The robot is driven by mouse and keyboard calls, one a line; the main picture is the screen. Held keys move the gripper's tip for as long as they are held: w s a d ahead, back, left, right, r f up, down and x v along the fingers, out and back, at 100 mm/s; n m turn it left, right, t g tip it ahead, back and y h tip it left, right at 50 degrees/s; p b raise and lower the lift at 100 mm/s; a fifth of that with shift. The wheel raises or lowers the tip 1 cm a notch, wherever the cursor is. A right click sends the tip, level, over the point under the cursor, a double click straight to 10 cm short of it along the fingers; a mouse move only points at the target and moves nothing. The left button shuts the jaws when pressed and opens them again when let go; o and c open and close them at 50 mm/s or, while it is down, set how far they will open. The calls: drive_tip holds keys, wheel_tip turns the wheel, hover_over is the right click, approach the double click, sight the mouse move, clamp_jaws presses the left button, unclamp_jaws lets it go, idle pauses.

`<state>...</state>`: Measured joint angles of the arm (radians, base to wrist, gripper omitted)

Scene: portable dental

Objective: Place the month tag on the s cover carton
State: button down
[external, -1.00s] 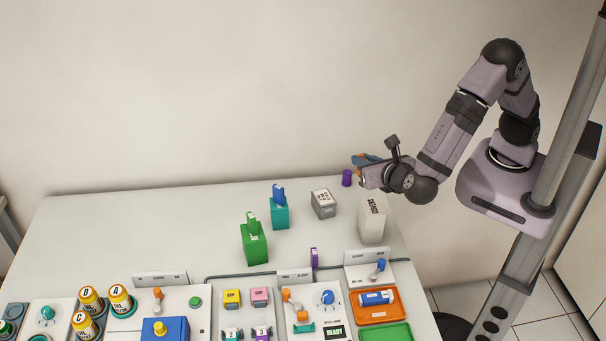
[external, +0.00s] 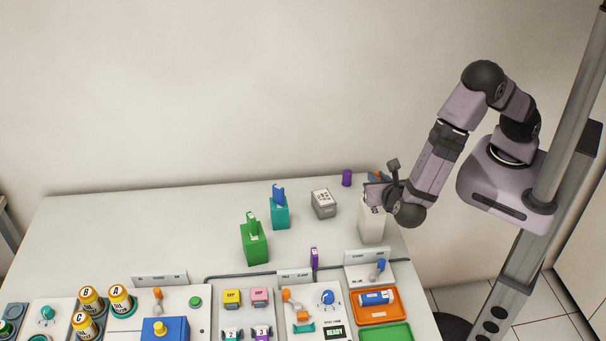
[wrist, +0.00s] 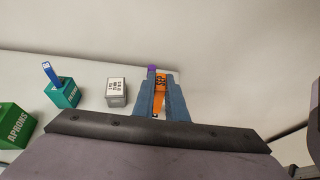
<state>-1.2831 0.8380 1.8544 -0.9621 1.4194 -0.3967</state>
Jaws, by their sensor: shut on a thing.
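An orange tag with dark print (wrist: 160,82), which I take to be the month tag, is held between the blue fingers of my gripper (wrist: 161,90). In the external view my gripper (external: 377,178) is shut, and a bit of orange shows at its fingers. The white carton (external: 371,228), which I take to be the s cover carton, stands upright at the table's right side. My gripper is over or just behind its top and partly hides it. I cannot tell whether the tag touches it. The carton does not show in the wrist view.
A grey box (external: 323,204), a teal carton (external: 280,213) with a blue tag and a green carton (external: 255,244) with a green tag stand to the left. A purple cylinder (external: 347,178) is behind. A purple tag (external: 314,258) and an orange tray (external: 398,312) are in front.

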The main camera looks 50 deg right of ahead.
drive_tip(key=shift+f+p, duration=0.65)
drive_tip(key=shift+f, duration=1.7)
drive_tip(key=shift+f, duration=0.1)
drive_tip(key=shift+f, duration=0.1)
drive_tip(key=c, duration=1.8)
unclamp_jaws()
drive_tip(key=shift+o, duration=0.2)
